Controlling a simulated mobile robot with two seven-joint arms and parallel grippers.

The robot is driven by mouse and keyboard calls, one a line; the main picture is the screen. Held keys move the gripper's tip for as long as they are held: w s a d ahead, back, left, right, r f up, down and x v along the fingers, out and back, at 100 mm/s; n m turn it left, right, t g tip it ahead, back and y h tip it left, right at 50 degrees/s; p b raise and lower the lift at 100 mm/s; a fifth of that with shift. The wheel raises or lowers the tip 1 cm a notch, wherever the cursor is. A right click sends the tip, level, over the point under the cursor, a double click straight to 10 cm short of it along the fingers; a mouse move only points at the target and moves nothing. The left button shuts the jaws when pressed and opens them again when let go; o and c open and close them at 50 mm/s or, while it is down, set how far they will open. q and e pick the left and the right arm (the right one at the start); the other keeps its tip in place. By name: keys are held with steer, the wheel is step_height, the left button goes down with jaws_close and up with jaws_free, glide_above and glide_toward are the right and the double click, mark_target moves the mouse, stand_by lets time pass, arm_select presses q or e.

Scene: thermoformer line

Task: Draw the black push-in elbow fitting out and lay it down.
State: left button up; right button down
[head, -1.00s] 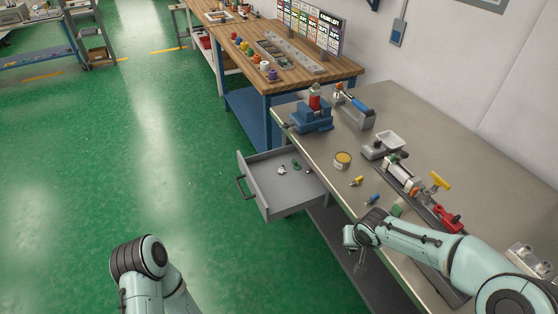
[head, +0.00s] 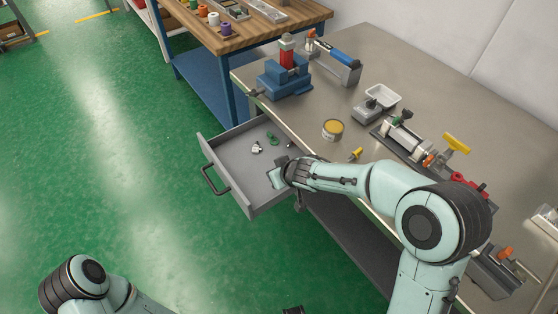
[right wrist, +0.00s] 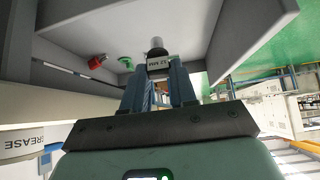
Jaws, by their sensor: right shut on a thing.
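The right wrist view shows my right gripper (right wrist: 159,88) shut on a small black piece with a white label reading "12 MM" upside down (right wrist: 158,66). It looks like the black push-in elbow fitting, though its elbow shape is mostly hidden. A pale grey cylinder (right wrist: 157,43) shows just beyond it; I cannot tell whether it belongs to it. In the head view my right gripper (head: 277,178) is at the right end of the open grey drawer (head: 232,178), and the held piece is hidden. My left gripper is out of view.
In the drawer lie a green fitting (head: 271,138), a small grey-and-dark piece (head: 256,148) and a red piece (right wrist: 97,61). Beside it on the bench stand a yellow-topped grease tin (head: 333,129) and a blue vise (head: 285,78). The drawer's front half is bare.

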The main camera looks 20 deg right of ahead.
steer(key=shift+w+n+t+y+b, duration=0.3)
steer(key=shift+w+t+b, duration=0.1)
steer(key=shift+b, duration=0.45)
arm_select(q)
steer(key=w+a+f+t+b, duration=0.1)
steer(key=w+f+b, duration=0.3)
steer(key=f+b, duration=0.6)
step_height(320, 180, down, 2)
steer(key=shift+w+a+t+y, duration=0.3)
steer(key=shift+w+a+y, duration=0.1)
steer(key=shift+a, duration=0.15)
arm_select(e)
steer(key=w+d+f+t+y, duration=0.1)
steer(key=w+d+t, duration=0.2)
steer(key=w, duration=0.3)
steer(key=shift+w+f+t+y, duration=0.2)
steer(key=shift+t+y, duration=0.1)
steer(key=shift+t, duration=0.3)
